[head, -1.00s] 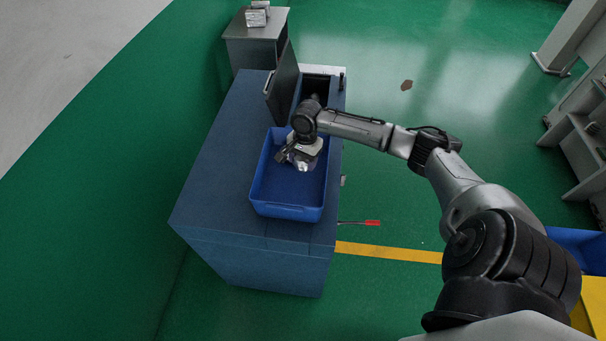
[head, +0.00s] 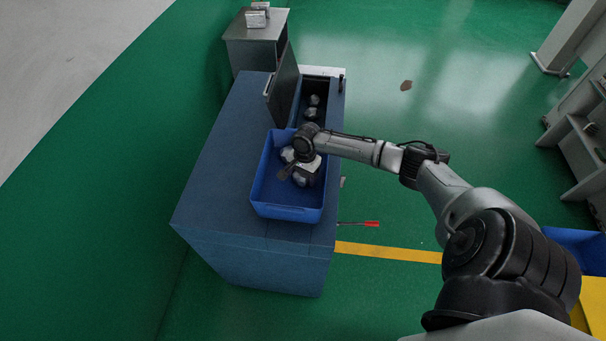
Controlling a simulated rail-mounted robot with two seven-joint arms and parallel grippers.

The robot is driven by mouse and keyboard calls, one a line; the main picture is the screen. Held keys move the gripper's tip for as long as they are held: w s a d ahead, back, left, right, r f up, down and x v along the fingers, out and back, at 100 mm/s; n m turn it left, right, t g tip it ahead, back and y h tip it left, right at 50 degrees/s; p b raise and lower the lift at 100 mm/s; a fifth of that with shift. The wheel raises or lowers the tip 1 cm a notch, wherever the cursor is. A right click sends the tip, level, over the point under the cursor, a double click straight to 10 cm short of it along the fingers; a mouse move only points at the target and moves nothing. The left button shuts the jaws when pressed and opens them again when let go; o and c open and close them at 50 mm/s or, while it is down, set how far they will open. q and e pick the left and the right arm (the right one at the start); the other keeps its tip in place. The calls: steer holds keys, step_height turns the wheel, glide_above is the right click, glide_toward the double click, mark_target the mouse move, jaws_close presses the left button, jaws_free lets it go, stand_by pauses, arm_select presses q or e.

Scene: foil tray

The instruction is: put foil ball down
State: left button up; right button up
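The blue tray (head: 290,212) stands on the dark blue cabinet. My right gripper (head: 298,174) points down into it from the right. A silvery foil ball (head: 301,179) shows at the fingertips, partly hidden by the gripper. I cannot tell whether the fingers grip it or whether it rests on the tray floor. Another foil ball (head: 288,154) lies in the back of the tray, beside the gripper. More foil balls (head: 313,101) lie in the dark open compartment behind the tray. My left gripper is out of view.
The cabinet (head: 222,150) has a raised dark lid (head: 283,85) left of the compartment. A grey side cabinet (head: 255,40) stands behind. A red-handled tool (head: 371,224) sticks out at the right. The front of the tray is clear.

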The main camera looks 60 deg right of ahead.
steer(key=shift+o, duration=1.1)
steer(key=shift+f+b, duration=0.3)
steer(key=shift+b, duration=0.55)
steer(key=shift+r, duration=0.2)
step_height(320, 180, up, 12)
steer(key=d, duration=0.1)
steer(key=shift+w+d+r, duration=0.15)
steer(key=shift+d+r, duration=0.1)
steer(key=shift+o, duration=1.1)
steer(key=shift+r, duration=0.55)
steer(key=shift+d, duration=0.1)
